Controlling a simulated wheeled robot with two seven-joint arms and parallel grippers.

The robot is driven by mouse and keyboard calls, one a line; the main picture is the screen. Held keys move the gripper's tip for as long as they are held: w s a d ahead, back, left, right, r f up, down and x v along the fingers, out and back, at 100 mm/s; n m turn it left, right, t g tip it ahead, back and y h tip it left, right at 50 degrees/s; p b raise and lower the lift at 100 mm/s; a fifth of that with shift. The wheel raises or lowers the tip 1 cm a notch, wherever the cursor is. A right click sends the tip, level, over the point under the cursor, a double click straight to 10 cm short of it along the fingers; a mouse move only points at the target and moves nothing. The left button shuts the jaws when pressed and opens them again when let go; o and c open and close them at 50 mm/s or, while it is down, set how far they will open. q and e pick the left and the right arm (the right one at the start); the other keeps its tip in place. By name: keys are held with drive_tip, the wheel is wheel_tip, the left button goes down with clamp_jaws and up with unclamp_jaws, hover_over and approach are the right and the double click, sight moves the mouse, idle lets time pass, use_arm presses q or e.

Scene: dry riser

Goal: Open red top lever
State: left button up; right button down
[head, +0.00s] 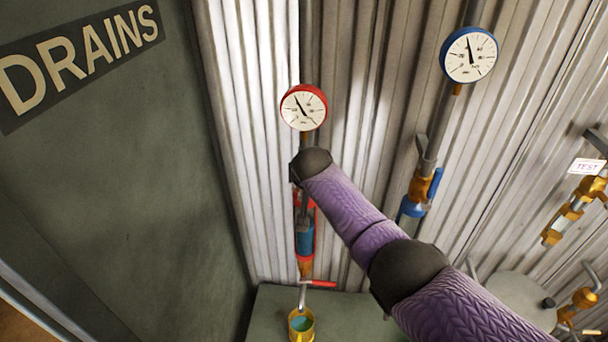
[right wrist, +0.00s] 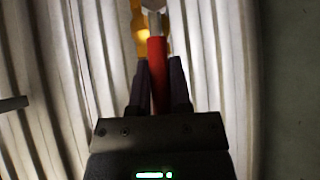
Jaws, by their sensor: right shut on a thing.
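The red top lever (right wrist: 157,48) shows in the right wrist view as a red bar running between my fingers, with a brass fitting (right wrist: 138,30) behind its far end. My right gripper (right wrist: 160,78) is shut on it, with one dark finger on each side. In the head view my purple right arm reaches in from the lower right and its dark wrist covers the upper part of the red-gauge riser. The red gauge (head: 303,107) is just above the wrist. My left gripper is not in view.
A lower red lever (head: 318,284) sits below the blue fitting (head: 305,240), above a yellow cup (head: 301,325). A blue gauge (head: 468,55) and its pipe with a blue-handled valve (head: 417,192) stand to the right. A grey panel marked DRAINS (head: 85,55) bounds the left.

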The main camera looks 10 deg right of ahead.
drive_tip(key=c, duration=0.5)
unclamp_jaws()
drive_tip(key=shift+c, duration=0.2)
drive_tip(key=shift+s+r+p, duration=0.2)
drive_tip(key=shift+r+p, duration=0.05)
drive_tip(key=shift+p, duration=0.05)
drive_tip(key=p+v, duration=0.2)
drive_tip(key=v, duration=0.7)
drive_tip(key=shift+s+r, duration=0.1)
